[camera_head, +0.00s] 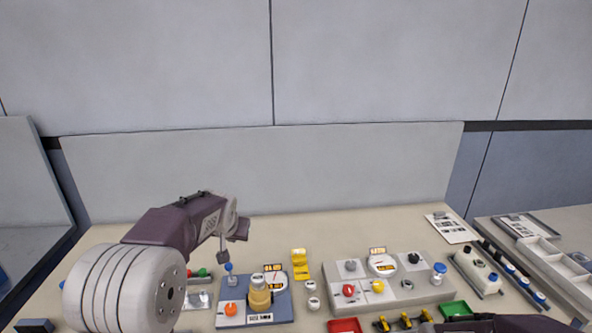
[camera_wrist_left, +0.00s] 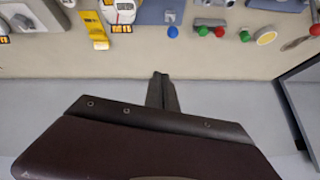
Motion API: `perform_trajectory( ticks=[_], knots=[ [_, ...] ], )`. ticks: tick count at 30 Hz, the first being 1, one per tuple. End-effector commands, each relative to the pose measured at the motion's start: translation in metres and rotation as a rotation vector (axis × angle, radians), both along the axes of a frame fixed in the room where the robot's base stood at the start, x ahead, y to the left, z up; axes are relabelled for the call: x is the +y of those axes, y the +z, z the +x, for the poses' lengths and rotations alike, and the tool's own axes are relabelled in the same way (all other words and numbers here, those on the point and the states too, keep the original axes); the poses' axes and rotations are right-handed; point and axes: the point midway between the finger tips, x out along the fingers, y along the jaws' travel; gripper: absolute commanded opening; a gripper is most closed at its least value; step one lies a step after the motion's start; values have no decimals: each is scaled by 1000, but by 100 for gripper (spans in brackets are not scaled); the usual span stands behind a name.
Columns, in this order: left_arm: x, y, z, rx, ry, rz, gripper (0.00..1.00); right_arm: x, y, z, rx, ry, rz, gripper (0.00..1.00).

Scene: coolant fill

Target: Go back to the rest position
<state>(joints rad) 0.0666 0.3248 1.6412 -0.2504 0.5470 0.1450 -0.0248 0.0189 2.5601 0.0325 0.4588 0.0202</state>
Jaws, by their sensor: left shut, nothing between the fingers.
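My left arm comes in from the left in the head view, with its gripper (camera_head: 222,250) hanging just above the back left of the bench, near the blue-knobbed lever (camera_head: 229,268). In the left wrist view the gripper's fingers (camera_wrist_left: 163,92) are together with nothing between them, above bare bench near its wall edge. A dark part of my right arm shows at the bottom right edge of the head view; its fingers cannot be made out.
A blue-grey panel (camera_head: 240,318) with an orange knob and yellow cylinder stands near the left gripper. A grey panel (camera_head: 410,296) with knobs and a gauge is right of it. Red (camera_head: 345,326) and green (camera_head: 455,309) trays lie in front. The back strip of bench (camera_head: 340,230) is clear.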

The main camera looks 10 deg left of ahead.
Motion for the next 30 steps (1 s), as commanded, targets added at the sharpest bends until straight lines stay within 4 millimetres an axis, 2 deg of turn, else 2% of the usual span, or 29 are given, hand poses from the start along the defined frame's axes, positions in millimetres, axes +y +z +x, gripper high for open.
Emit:
perform_trajectory(
  ticks=[2,5,6,8,9,12,15,18,27,30],
  knots=[
    [-18,-14,-33,54,-18,-24,0,0,0,0,0,0,0,56],
    [-39,-48,-89,158,-34,-69,0,0,0,0,0,0,0,56],
    [-47,-62,-114,205,-38,-86,0,0,0,0,0,0,0,56],
    [-56,-85,-153,278,-42,-113,0,0,0,0,0,0,0,56],
    [-61,-99,-180,326,-40,-129,0,0,0,0,0,0,0,56],
    [-69,-128,-236,432,-32,-163,0,0,0,0,0,0,0,56],
    [-72,-145,-272,502,-22,-183,0,0,0,0,0,0,0,56],
    [-74,-153,-286,532,-18,-193,0,0,0,0,0,0,0,56],
    [-75,-152,-284,527,-21,-194,0,0,0,0,0,0,0,56],
    [-74,-152,-293,568,22,-207,0,0,0,0,0,0,0,56]
  ],
)
